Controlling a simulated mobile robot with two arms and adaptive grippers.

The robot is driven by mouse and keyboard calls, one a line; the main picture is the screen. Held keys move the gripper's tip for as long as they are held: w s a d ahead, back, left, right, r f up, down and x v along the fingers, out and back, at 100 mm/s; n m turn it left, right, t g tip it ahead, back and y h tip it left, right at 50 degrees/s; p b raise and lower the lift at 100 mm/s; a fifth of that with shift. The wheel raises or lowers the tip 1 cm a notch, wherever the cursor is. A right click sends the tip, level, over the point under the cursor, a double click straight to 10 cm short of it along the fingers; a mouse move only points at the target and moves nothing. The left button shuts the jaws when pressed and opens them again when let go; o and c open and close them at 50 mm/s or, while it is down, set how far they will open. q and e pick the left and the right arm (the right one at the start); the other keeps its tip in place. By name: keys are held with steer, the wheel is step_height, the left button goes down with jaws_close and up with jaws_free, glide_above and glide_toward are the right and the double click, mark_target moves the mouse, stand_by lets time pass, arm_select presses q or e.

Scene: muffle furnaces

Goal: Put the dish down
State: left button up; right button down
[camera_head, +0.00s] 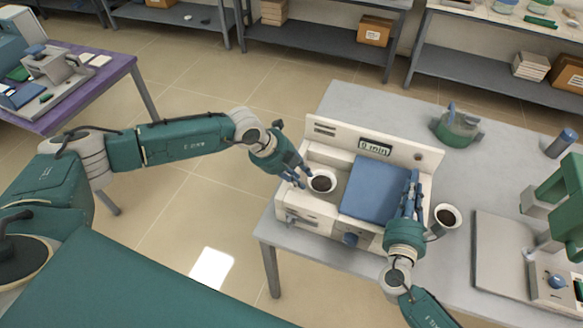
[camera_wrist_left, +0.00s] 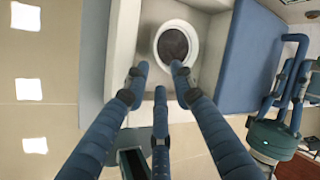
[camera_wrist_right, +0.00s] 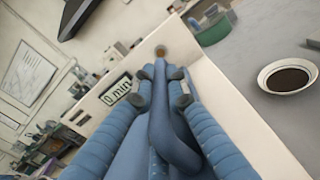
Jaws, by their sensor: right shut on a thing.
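A white dish (camera_head: 322,181) with dark contents sits upright in the left, open part of the white furnace (camera_head: 315,218). It also shows in the left wrist view (camera_wrist_left: 175,43). My left gripper (camera_head: 300,175) is at the dish's left side, fingers spread; in the left wrist view (camera_wrist_left: 160,75) the dish lies just beyond the fingertips, not between them. Whether a finger touches the rim I cannot tell. The furnace's blue door (camera_head: 372,188) covers the right part. My right gripper (camera_head: 411,195) is shut on the door's blue handle (camera_wrist_right: 168,125) at its right edge.
A second white dish (camera_head: 447,215) with dark contents stands on the grey table right of the furnace. The display (camera_head: 375,147) reads 0 min. Bare table lies between.

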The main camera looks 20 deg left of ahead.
arm_select(q)
steer(key=v, duration=0.6)
steer(key=shift+s+r, duration=0.15)
steer(key=shift+r, duration=0.15)
arm_select(e)
steer(key=shift+w+d+r, duration=0.15)
steer(key=shift+d+r, duration=0.05)
steer(key=shift+a, duration=0.1)
